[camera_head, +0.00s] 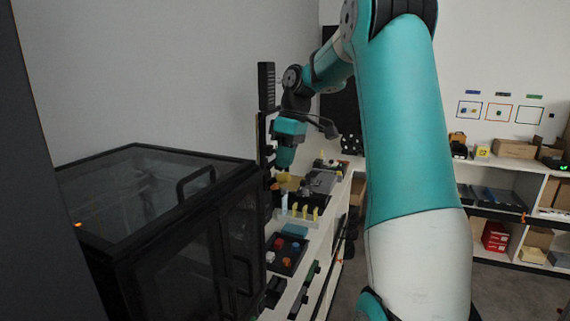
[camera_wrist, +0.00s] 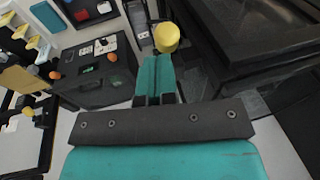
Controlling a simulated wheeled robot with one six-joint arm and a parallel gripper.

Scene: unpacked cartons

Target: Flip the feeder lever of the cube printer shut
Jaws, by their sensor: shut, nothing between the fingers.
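In the wrist view, my gripper (camera_wrist: 157,62) is shut and empty, its two teal fingers pressed together. A yellow round knob (camera_wrist: 166,38) on a dark mount is just beyond the fingertips. It may be the feeder lever's end; I cannot tell whether the fingers touch it. A dark box with orange knobs and a small green light (camera_wrist: 100,78) is left of the fingers; I cannot tell whether it is the cube printer. In the head view, my gripper (camera_head: 285,160) points down above the cluttered bench, and the lever cannot be made out clearly.
A large black glass-sided enclosure (camera_head: 150,158) stands left of my gripper, close beside it; its dark edge (camera_wrist: 235,65) shows at right in the wrist view. A dark tray with coloured pieces (camera_head: 286,254) lies on the white bench. Shelves (camera_head: 500,178) stand far right.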

